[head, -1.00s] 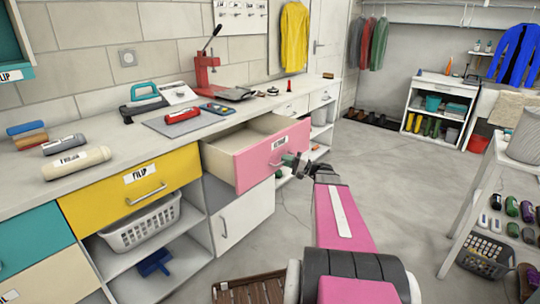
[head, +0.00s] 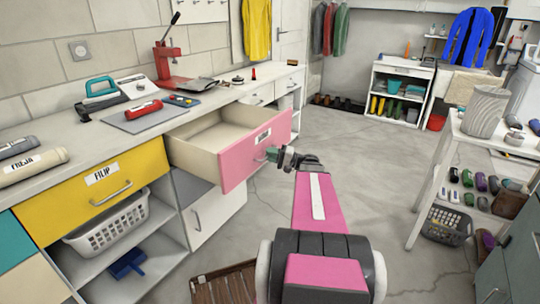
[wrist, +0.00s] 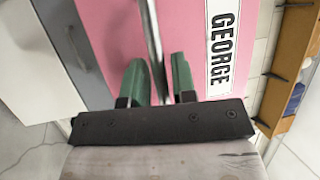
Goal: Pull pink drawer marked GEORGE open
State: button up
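The pink drawer (head: 240,165) is pulled well out of the white bench unit, and its pale inside is visible and looks empty. Its front carries a white label, readable as GEORGE (wrist: 221,45) in the wrist view. My gripper (head: 272,154) is at the right part of the drawer front, on its handle. In the wrist view the green fingertips (wrist: 158,78) lie on either side of the metal handle bar (wrist: 154,45), close against it. The part of the bar between the fingers is partly hidden.
The yellow FILIP drawer (head: 115,190) is shut, left of the pink one. A white cupboard door (head: 216,212) is below. A brown slatted crate (head: 225,284) lies on the floor near my arm. A white table (head: 440,165) stands at right; the floor between is clear.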

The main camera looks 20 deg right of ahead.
jog(key=shift+o, duration=0.5)
jog(key=shift+d, duration=0.1)
jog(key=v, duration=1)
jog(key=shift+s+d, duration=0.2)
jog(key=shift+d, duration=0.1)
